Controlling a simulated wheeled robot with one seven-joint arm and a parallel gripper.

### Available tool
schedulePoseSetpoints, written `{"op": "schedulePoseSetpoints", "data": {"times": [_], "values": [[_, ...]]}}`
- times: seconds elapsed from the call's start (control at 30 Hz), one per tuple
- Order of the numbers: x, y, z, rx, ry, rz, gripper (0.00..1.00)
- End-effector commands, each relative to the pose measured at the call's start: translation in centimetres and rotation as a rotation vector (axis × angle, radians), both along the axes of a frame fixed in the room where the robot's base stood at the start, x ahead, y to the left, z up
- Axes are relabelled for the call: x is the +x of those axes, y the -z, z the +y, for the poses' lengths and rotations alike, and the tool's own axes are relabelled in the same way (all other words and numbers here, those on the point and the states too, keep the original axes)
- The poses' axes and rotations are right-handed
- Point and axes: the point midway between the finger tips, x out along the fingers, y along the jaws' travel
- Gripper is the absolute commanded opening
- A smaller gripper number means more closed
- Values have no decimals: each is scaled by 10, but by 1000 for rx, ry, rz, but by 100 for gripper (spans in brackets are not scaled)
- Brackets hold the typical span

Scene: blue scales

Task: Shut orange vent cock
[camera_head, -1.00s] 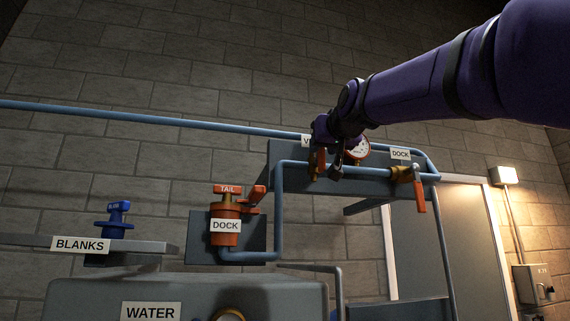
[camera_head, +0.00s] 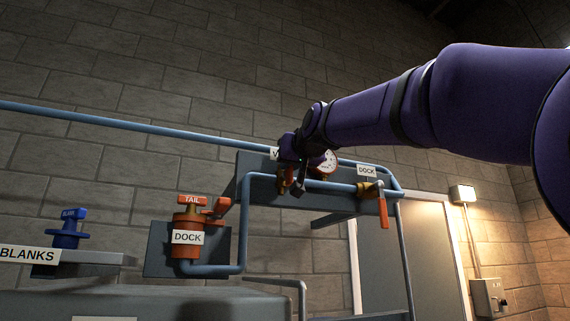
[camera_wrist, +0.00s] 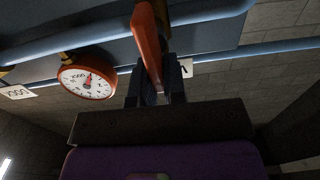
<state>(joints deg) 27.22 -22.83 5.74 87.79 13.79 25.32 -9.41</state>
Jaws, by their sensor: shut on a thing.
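The orange vent cock lever (camera_wrist: 148,45) runs down between the two fingers of my gripper (camera_wrist: 156,92) in the wrist view. In the head view my gripper (camera_head: 291,178) is at the vent cock (camera_head: 282,186) on the blue pipe, beside a label mostly hidden by my wrist, its "V" showing. The gripper is shut on the lever. In the head view the gripper hides much of the cock, and its exact angle is hard to tell there.
A round gauge (camera_wrist: 88,77) with an orange rim sits close beside the gripper. The DOCK valve with an orange lever (camera_head: 383,212) hangs to the right. An orange TAIL coupling (camera_head: 188,225) and a blue BLANKS fitting (camera_head: 67,232) stand left. Blue pipes run across the wall.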

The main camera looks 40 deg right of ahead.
Motion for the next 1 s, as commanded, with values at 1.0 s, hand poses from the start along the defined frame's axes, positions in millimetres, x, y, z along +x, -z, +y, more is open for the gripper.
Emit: {"op": "schedulePoseSetpoints", "data": {"times": [1.0], "values": [[-6, 10, -20, 776, 1, -222, 0]]}}
